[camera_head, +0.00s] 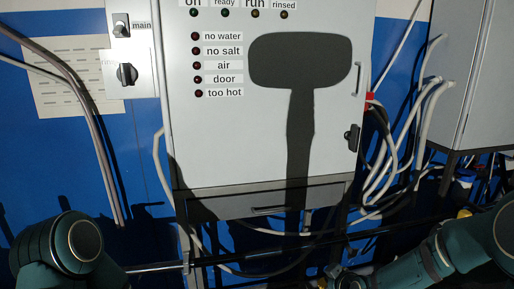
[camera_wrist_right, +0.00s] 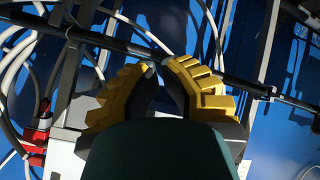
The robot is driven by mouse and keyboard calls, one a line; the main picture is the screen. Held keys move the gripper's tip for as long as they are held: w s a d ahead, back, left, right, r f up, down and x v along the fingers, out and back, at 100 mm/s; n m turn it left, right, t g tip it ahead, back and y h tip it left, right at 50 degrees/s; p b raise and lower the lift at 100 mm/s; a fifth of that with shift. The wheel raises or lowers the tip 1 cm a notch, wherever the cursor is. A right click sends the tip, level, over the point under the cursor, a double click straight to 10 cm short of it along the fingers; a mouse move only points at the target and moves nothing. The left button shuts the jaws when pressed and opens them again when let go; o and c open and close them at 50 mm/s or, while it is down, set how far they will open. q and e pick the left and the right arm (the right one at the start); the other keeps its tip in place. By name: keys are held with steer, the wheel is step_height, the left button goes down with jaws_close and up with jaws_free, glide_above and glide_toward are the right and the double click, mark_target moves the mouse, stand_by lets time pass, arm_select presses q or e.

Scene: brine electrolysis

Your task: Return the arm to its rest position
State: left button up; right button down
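My right gripper (camera_head: 342,276) is dark and partly cut off at the bottom edge of the head view, low in front of the cabinet. In the right wrist view its two yellow-ridged fingers (camera_wrist_right: 159,64) point away from the camera. Their tips are close together with a narrow gap, and I see nothing held between them. My right arm (camera_head: 440,262) comes in from the lower right. My left arm (camera_head: 68,247) shows as a teal joint at the lower left; its gripper is out of view.
A light grey cabinet (camera_head: 225,135) with lamps and labels stands in front, with a dark shadow on it. Left of it are the main switch (camera_head: 121,25) and a rotary knob (camera_head: 127,74). Pale hoses (camera_head: 385,165) hang at right beside another grey box (camera_head: 485,85).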

steer(key=s+a+f+m+g+y, duration=0.1)
steer(key=s+a+f+m+g, duration=0.3)
steer(key=s+f, duration=0.5)
steer(key=s+a+f+m+g+y, duration=0.1)
steer(key=s+a+f+m+g, duration=0.3)
steer(key=s+f, duration=0.5)
steer(key=s+a+m, duration=0.1)
steer(key=s+a, duration=0.1)
steer(key=s, duration=0.2)
steer(key=shift+s+f+m, duration=0.2)
steer(key=shift+s+m, duration=0.1)
steer(key=shift+s, duration=0.05)
